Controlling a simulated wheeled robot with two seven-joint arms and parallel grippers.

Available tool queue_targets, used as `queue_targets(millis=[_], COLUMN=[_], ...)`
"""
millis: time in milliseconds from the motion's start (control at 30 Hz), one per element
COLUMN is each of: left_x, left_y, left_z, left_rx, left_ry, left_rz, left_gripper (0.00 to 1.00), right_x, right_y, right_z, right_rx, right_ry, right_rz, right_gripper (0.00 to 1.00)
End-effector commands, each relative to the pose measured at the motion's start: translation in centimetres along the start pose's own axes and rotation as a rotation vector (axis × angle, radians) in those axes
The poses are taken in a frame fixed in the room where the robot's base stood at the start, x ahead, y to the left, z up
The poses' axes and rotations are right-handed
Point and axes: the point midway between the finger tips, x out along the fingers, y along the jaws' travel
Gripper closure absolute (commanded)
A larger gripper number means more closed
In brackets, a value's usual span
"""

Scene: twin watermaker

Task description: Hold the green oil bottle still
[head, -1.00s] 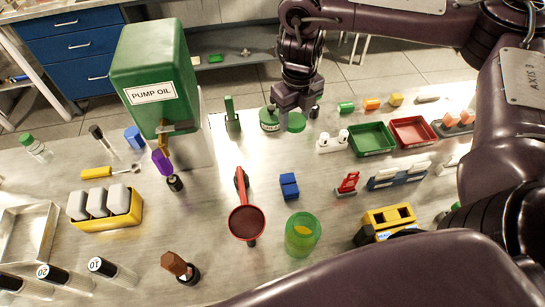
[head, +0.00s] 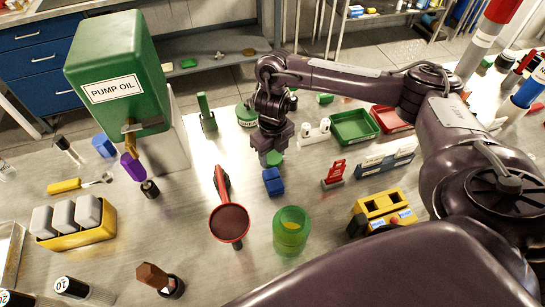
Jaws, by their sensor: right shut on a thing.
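A see-through green vessel (head: 291,230), which I take for the oil bottle, stands upright on the bench in the head view, with its round top facing up. No gripper touches it. My right gripper (head: 271,148) is behind it, farther back on the bench. It is shut on a small round green thing (head: 271,158), perhaps a lid, that shows just below the fingertips and is partly hidden. My left gripper is not in view.
A blue block (head: 272,181) and a red-rimmed funnel (head: 229,222) stand near the vessel. A red stand (head: 335,175) and a yellow holder (head: 383,208) are to its right. A green PUMP OIL tank (head: 115,75) stands back left. Bench around the vessel's left front is clear.

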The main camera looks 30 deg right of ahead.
Motion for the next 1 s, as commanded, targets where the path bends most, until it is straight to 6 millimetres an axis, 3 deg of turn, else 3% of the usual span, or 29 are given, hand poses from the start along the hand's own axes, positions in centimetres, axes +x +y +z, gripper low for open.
queue_targets(millis=[67, 467, 500, 667, 1000], left_x=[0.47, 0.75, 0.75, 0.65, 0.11], left_y=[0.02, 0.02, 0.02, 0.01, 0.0], left_z=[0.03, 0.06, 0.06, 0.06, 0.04], left_rx=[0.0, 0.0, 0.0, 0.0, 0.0], left_ry=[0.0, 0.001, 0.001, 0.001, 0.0], left_rz=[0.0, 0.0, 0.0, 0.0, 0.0], left_gripper=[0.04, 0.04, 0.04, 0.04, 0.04], right_x=[1.01, 1.43, 1.43, 1.34, 0.58], right_y=[0.03, -0.03, -0.03, -0.02, -0.02], right_z=[-0.04, 0.01, 0.02, 0.0, 0.03], right_rx=[0.002, 0.001, 0.001, 0.001, 0.0], right_ry=[0.002, 0.0, -0.001, 0.0, -0.001], right_rz=[0.002, 0.0, 0.0, 0.0, 0.0], right_gripper=[0.79, 0.79, 0.5, 0.3, 0.3])
